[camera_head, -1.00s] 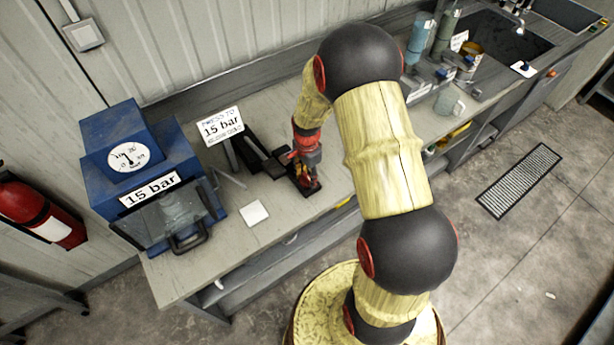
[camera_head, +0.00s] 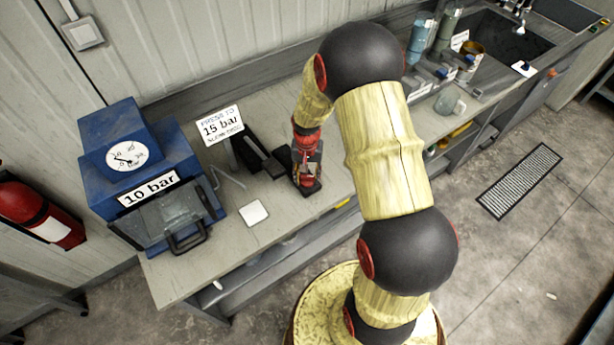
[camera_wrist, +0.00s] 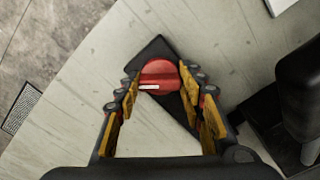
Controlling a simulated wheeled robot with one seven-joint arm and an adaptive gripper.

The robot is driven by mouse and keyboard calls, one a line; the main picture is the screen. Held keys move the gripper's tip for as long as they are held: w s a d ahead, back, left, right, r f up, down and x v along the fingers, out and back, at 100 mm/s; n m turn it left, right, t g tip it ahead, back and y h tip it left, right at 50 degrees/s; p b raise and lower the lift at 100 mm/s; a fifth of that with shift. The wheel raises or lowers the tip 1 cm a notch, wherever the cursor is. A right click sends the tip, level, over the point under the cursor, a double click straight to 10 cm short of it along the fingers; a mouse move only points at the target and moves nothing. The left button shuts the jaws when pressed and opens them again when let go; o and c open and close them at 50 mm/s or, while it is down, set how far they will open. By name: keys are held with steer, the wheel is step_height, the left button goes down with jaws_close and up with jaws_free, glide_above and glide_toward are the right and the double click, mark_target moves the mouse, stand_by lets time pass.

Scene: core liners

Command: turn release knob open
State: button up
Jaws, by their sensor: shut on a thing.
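The release knob (camera_wrist: 160,76) is red with a white mark that lies roughly level in the wrist view. It sits on a black base plate (camera_wrist: 154,50) on the bench. My gripper (camera_wrist: 160,84) is shut on the knob, one fingertip at each side. In the head view my gripper (camera_head: 306,172) is over the black base, and the knob is hidden behind it. The blue press (camera_head: 140,165) at the left carries a round gauge (camera_head: 127,156) and a label (camera_head: 149,190) reading "10 bar".
A sign (camera_head: 220,125) reading "PRESS TO 15 bar" stands beside a black lever (camera_head: 262,156) left of my gripper. A white square (camera_head: 254,212) lies on the bench. Bottles (camera_head: 420,40), a mug (camera_head: 447,101) and a sink (camera_head: 495,45) are at the right.

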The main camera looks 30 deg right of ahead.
mark_target(307, 176)
steer(key=n, duration=0.3)
steer(key=shift+n, duration=2.3)
steer(key=o, duration=1.2)
step_height(307, 176, up, 12)
